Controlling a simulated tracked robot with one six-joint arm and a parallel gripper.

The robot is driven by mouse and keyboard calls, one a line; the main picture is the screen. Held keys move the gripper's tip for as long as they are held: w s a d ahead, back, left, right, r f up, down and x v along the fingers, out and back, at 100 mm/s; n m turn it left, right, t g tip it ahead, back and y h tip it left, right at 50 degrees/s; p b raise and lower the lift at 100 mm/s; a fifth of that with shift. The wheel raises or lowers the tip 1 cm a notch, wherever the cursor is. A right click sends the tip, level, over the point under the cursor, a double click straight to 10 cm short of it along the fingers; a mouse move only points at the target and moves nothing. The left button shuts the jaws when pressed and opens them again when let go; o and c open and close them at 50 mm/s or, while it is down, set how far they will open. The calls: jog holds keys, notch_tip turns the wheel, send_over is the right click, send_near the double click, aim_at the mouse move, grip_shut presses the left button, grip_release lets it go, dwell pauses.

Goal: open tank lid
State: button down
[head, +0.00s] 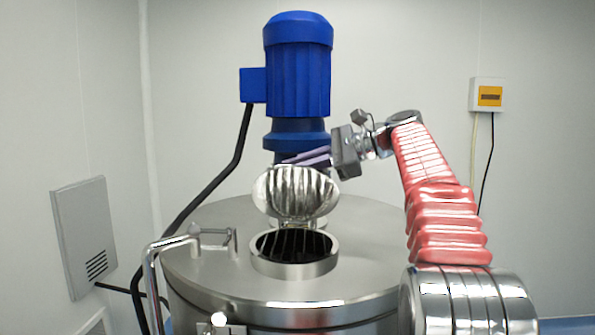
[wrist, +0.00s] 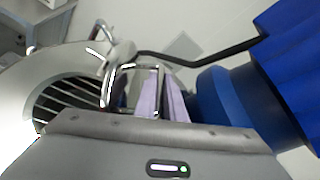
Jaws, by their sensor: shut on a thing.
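The tank lid (head: 296,193) is a round shiny metal disc. In the head view it stands raised and tilted steeply at the back of the round tank opening (head: 292,271). Dark bars show inside the opening, which also appears in the wrist view (wrist: 72,100). My gripper (head: 295,160) comes in from the right with its purple fingers behind the lid's top edge. In the wrist view its fingers (wrist: 161,92) are at a chrome loop (wrist: 112,84), which looks like the lid's handle. The gripper is shut on it. The exact contact is partly hidden.
A blue motor (head: 298,70) stands close behind the lid and my gripper. A bent metal pipe (head: 165,243) rises at the left of the tank top (head: 215,265). A black cable (head: 220,172) runs down from the motor. A yellow-and-white box (head: 488,95) hangs on the right wall.

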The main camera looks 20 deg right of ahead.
jog(key=shift+w+f, duration=0.15)
jog(key=shift+w, duration=0.2)
jog(key=shift+d, duration=0.1)
jog(key=c, duration=1.8)
grip_release()
jog(key=shift+f, duration=0.1)
jog(key=shift+c, duration=0.2)
jog(key=shift+f, duration=0.1)
jog(key=shift+d, duration=0.15)
jog(key=v, duration=1.3)
jog(key=shift+s+r, duration=0.25)
jog(key=shift+r, duration=0.25)
jog(key=shift+d, duration=0.1)
jog(key=shift+c, duration=0.5)
